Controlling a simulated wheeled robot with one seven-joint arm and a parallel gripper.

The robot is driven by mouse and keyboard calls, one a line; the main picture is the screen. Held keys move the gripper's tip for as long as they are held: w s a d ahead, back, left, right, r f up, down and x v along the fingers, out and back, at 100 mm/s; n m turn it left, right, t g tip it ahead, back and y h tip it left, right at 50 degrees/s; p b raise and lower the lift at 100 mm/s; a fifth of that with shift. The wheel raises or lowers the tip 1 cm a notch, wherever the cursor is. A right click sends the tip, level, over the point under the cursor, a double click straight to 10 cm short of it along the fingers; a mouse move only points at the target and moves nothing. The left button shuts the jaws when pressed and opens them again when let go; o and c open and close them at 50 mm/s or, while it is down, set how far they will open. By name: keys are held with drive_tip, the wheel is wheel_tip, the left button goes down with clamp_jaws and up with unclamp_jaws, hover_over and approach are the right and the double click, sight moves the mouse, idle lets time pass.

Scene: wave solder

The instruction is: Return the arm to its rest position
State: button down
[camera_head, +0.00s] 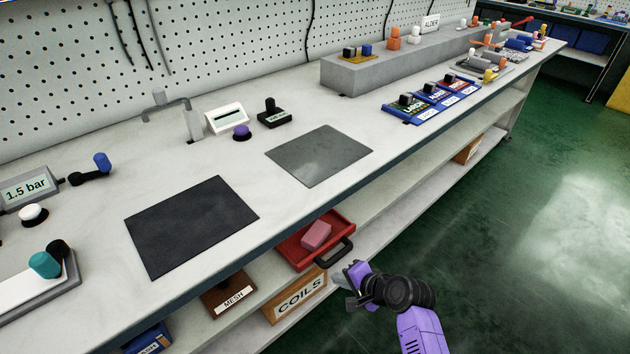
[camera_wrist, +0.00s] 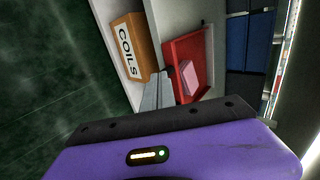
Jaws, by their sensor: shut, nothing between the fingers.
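My gripper (camera_head: 352,287) is at the end of my purple and black arm, in front of the lower shelf of the workbench. Its fingers are shut with nothing between them. In the wrist view my gripper (camera_wrist: 157,92) points toward the shelf, between the COILS box and a red tray. The red tray (camera_head: 289,254) holds a pink block (camera_head: 316,235) and has a black handle. The tray (camera_wrist: 173,52) and the pink block (camera_wrist: 189,77) also show in the wrist view, apart from my fingers as far as I can tell.
The workbench top (camera_head: 232,168) carries a dark mat (camera_head: 190,225), a grey mat (camera_head: 318,156) and blue labelled trays (camera_head: 430,99). Open green floor (camera_head: 540,220) lies to the right.

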drive_tip(key=w+d+r+n+t+h, duration=0.2)
drive_tip(key=w+d+r+t, duration=0.1)
drive_tip(key=w+r, duration=0.15)
drive_tip(key=s+d+r+n+t+h, duration=0.1)
drive_tip(key=s+d+r+n+t, duration=0.15)
drive_tip(key=s+r, duration=0.2)
drive_tip(key=s+d+r+n+t+h, duration=0.15)
drive_tip(key=s+r, duration=0.25)
drive_tip(key=s, duration=1)
drive_tip(key=s+d+r+n, duration=0.1)
drive_tip(key=s+r+n, duration=0.3)
drive_tip(key=s, duration=1.1)
drive_tip(key=s+d+r+n+h, duration=0.1)
drive_tip(key=s+r, duration=0.4)
drive_tip(key=s, duration=0.9)
wheel_tip(320, 180, up, 14)
drive_tip(key=p, duration=1.3)
drive_tip(key=shift+f+p, duration=0.15)
drive_tip(key=shift+p, duration=0.2)
drive_tip(key=shift+s, duration=0.1)
